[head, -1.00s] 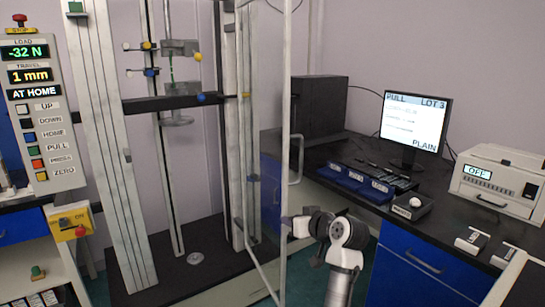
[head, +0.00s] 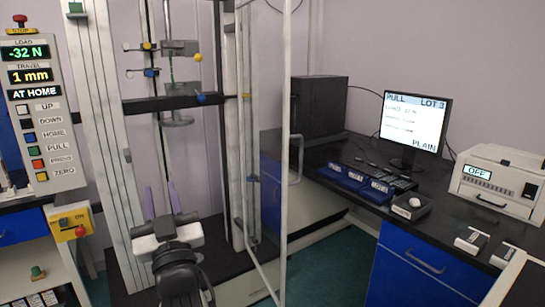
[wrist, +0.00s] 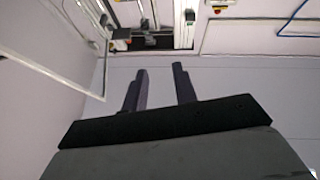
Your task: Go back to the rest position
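My gripper (head: 160,190) is in the lower left of the head view, in front of the tall test frame (head: 105,150) and over its dark base. Its two fingers point up in the picture and stand apart with nothing between them. The wrist view also shows both fingers of the gripper (wrist: 159,72) apart and empty, with a pale plain surface behind them. No rest position is marked in either view.
The clear guard door (head: 268,150) of the test frame is to the right of my gripper. The control panel (head: 35,110) reads AT HOME. A bench at right holds a monitor (head: 415,122), blue bins (head: 355,180) and a white device (head: 500,182).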

